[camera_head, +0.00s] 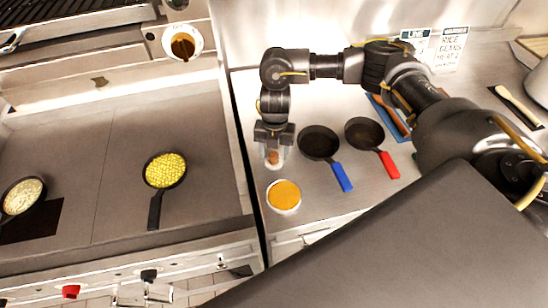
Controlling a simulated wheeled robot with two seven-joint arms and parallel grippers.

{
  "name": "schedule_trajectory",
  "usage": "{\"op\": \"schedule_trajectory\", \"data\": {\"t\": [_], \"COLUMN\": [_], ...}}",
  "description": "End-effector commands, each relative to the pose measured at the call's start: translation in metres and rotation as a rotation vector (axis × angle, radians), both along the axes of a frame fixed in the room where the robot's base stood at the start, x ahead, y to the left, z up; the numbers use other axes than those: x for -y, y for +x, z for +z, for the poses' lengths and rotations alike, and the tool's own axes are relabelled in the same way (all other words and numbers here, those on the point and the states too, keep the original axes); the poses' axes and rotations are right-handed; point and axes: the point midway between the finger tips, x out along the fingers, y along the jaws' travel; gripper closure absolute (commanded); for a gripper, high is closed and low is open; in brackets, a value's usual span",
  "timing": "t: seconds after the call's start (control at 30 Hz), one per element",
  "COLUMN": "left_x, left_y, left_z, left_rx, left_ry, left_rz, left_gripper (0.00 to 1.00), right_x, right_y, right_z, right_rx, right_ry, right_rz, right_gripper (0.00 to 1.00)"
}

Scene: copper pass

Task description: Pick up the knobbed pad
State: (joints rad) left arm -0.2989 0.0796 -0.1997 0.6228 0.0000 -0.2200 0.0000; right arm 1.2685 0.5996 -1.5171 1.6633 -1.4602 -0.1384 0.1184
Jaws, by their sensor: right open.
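My right gripper (274,150) hangs fingers down at the left end of the steel counter, close beside the griddle. Its jaws are open. A small brown knob on a pale round base, which looks like the knobbed pad (272,160), shows between and just under the fingertips. The gripper partly hides it, and I cannot tell whether the fingers touch it. My left gripper is not in view.
A white bowl with orange contents (284,196) stands just in front. A blue-handled pan (318,142) and a red-handled pan (365,133) lie to the right. The griddle holds a pan of yellow food (165,170) and a pan of pale food (22,196).

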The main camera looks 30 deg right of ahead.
Motion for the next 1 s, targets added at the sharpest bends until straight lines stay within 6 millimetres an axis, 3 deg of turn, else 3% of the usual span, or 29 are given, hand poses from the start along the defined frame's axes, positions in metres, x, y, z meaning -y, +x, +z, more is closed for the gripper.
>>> {"op": "schedule_trajectory", "data": {"t": [0.13,0.4,0.77,1.0], "left_x": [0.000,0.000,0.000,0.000], "left_y": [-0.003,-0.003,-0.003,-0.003], "left_z": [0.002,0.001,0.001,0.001], "left_rx": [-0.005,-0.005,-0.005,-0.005], "left_ry": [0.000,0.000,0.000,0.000], "left_rz": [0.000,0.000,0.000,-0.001], "left_gripper": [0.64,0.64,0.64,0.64], "right_x": [-0.002,-0.002,-0.002,-0.002], "right_y": [-0.002,-0.001,-0.002,-0.002], "right_z": [-0.014,-0.017,-0.017,-0.017], "right_rx": [-0.002,0.001,-0.001,-0.001], "right_ry": [0.001,0.001,0.000,0.000], "right_rz": [0.000,0.002,0.001,0.002], "right_gripper": [0.45,0.45,0.92,0.93]}}
